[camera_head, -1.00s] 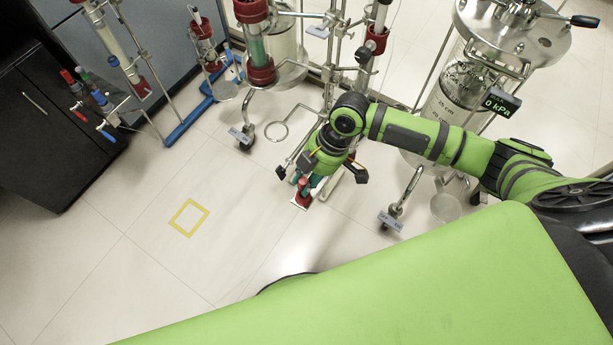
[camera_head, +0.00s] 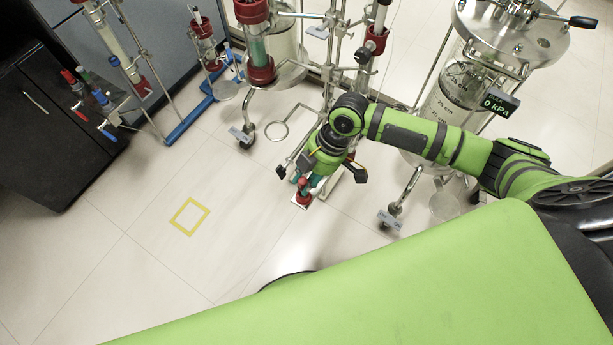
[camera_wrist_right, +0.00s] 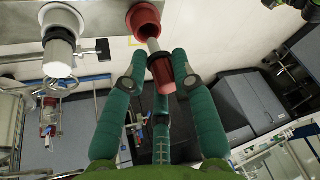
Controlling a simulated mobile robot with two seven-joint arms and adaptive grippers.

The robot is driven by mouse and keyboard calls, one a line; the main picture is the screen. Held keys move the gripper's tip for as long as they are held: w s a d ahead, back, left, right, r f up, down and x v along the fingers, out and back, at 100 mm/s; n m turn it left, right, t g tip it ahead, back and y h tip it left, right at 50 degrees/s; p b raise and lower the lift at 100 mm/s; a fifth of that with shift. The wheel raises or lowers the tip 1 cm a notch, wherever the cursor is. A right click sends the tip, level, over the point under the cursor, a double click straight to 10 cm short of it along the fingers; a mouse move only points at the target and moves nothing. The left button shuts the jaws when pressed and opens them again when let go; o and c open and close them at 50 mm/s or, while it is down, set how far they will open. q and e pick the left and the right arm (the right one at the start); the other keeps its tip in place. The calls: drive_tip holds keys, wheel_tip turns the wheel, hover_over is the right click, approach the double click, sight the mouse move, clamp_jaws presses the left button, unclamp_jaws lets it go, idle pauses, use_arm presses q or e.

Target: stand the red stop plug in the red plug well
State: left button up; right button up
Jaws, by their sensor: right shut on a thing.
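The red stop plug (camera_wrist_right: 163,75) is between the fingertips of my right gripper (camera_wrist_right: 161,66) in the right wrist view. Its pale stem points toward the red plug well (camera_wrist_right: 146,14), a red cup at the top of that view. The stem's end is at or just inside the cup's mouth; I cannot tell how deep. In the head view my right gripper (camera_head: 312,183) is low over a small white plate near the middle. A red part shows beside its fingers there, partly hidden. My left gripper is in no view.
A white cup-shaped fitting (camera_wrist_right: 61,60) stands left of the red well in the wrist view. In the head view, a wheeled stand with a ring (camera_head: 277,130) is behind the gripper and a glass vessel (camera_head: 462,90) to its right. Floor around the yellow square (camera_head: 189,217) is clear.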

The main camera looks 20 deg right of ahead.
drive_tip(key=shift+f+b, duration=0.3)
drive_tip(key=shift+f, duration=0.35)
drive_tip(key=shift+f+b, duration=0.5)
drive_tip(key=shift+f, duration=0.55)
drive_tip(key=o, duration=1)
drive_tip(key=shift+r, duration=0.1)
drive_tip(key=v, duration=1.2)
